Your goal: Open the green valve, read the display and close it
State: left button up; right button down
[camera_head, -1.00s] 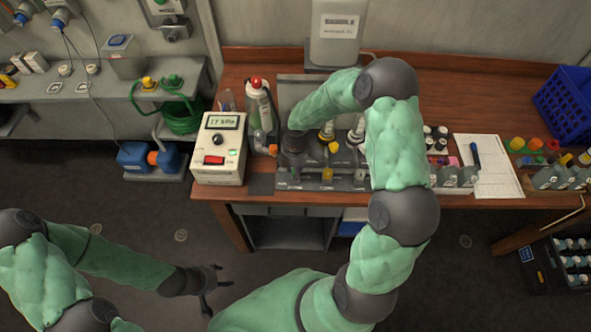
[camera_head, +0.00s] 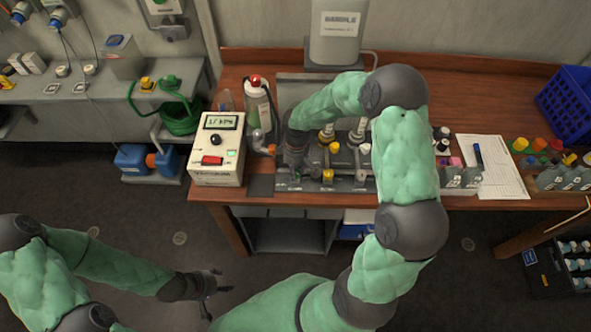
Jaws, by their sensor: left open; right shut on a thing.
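The grey valve manifold (camera_head: 335,183) lies on the wooden bench, with yellow (camera_head: 328,175) and white (camera_head: 364,149) valve knobs showing. My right gripper (camera_head: 294,174) points down over the manifold's left end and is shut on what appears to be the green valve there; gripper and forearm hide the handle, so its angle cannot be told. The display (camera_head: 221,122) sits on the cream box left of the manifold; its slightly blurred text looks like 17 kPa. My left gripper (camera_head: 218,281) is open and empty, low over the floor in front of the bench.
A sample tank (camera_head: 335,38) stands at the back. Right of my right arm are small bottles, a paper sheet (camera_head: 499,168) and a blue crate (camera_head: 566,105). A green hose (camera_head: 181,115) lies on the left side bench.

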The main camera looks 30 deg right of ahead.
aim_at(297, 171)
jog(key=shift+s+f, duration=0.1)
jog(key=shift+s, duration=0.05)
jog(key=c, duration=0.9)
grip_release()
jog(key=shift+d, duration=0.1)
jog(key=shift+r, duration=0.35)
notch_tip(297, 171, up, 11)
jog(key=shift+r, duration=0.2)
jog(key=shift+d, duration=0.1)
